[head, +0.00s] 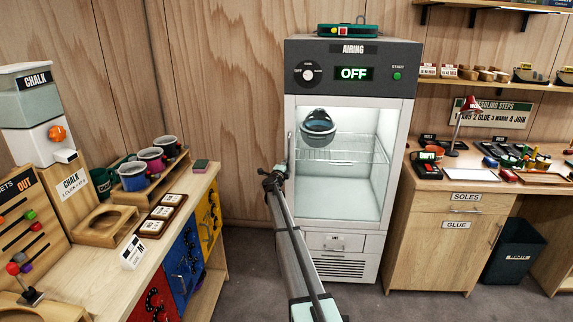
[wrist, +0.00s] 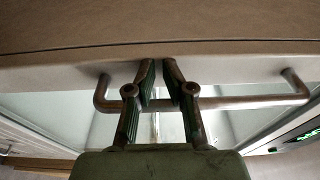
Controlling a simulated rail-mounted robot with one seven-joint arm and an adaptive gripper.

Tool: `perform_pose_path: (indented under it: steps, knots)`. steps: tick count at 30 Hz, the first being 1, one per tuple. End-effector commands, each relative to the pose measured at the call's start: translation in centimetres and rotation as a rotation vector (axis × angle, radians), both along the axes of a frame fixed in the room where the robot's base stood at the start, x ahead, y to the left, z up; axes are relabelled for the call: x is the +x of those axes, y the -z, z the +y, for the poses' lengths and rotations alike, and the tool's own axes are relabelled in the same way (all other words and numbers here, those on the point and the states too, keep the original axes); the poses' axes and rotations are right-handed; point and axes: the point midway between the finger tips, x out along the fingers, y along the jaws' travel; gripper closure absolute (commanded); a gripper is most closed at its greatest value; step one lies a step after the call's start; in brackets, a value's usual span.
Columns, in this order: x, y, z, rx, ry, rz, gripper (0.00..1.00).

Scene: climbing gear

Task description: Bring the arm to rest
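My arm reaches up from the bottom of the head view to the left edge of the airing cabinet (head: 403,140). My gripper (head: 275,178) is at that edge, near the lower end of the upright door handle (head: 289,150). In the wrist view, the two fingers of my gripper (wrist: 160,62) stand a narrow gap apart with nothing seen held between them. The metal handle (wrist: 245,103) runs crosswise at the fingers; whether they touch it I cannot tell. The cabinet display (head: 353,74) reads OFF. A dark teal item (head: 318,126) shows inside the lit cabinet.
A wooden counter (head: 190,205) with a chalk dispenser (head: 38,107) and several cups stands at the left. A workbench with drawers (head: 462,197) stands close on the right, with a dark bin (head: 510,253) beside it. Grey floor (head: 245,262) is clear between counter and cabinet.

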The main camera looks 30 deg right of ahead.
Motion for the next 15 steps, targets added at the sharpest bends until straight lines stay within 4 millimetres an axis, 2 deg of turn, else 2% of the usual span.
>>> perform_pose_path:
  steps: [1, 6, 15]
  knots:
    - [2.8, -1.4, 1.3, -0.008, -0.028, -0.004, 1.00]
    - [3.5, -1.4, 4.5, -0.007, -0.030, -0.005, 1.00]
    - [3.4, -0.9, 7.5, -0.005, -0.023, -0.002, 1.00]
